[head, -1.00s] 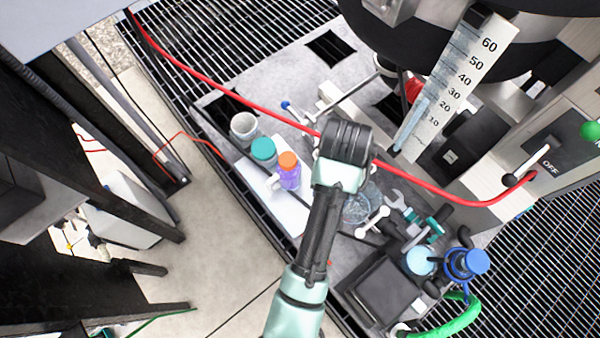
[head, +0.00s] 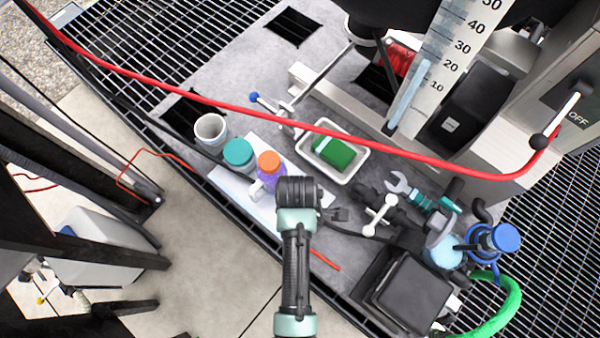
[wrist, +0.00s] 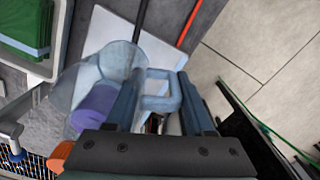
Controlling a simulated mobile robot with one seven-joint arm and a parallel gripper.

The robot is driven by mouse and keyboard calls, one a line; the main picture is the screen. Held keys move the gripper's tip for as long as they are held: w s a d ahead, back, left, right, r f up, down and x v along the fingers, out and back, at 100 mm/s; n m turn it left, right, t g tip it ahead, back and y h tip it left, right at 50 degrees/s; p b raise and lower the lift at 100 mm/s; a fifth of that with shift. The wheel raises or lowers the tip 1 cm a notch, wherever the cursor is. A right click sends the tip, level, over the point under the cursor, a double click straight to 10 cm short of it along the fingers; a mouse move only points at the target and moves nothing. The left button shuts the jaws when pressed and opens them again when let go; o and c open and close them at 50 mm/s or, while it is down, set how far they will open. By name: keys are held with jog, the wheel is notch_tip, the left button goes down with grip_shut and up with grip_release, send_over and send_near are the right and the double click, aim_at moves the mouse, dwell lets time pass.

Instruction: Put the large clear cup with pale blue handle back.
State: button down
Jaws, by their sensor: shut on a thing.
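The large clear cup (wrist: 88,75) shows in the wrist view, tilted in the picture, with its pale blue handle (wrist: 160,98) toward the right. My gripper (wrist: 158,85) has its two fingers on either side of the handle and is shut on it. In the head view the cup is not clearly visible; my wrist seems to hide it. My wrist there is just right of a purple bottle with an orange cap (head: 269,164). In the wrist view the purple bottle (wrist: 95,106) shows partly through or behind the cup. I cannot tell whether they touch.
A teal-capped container (head: 239,155) and a whitish cup (head: 210,131) stand left of the purple bottle. A white tray (head: 358,165) holds a green object. A red hose (head: 300,124) crosses the workspace. Clamps, a wrench (head: 412,190) and a blue-topped vessel (head: 492,240) crowd the right.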

jog(key=shift+f+b, duration=0.4)
jog(key=shift+f, duration=2.75)
jog(key=shift+c, duration=1.4)
grip_release()
jog(key=shift+f, duration=0.1)
notch_tip(320, 180, up, 12)
jog(key=shift+r+p, duration=0.15)
jog(key=shift+p, duration=0.8)
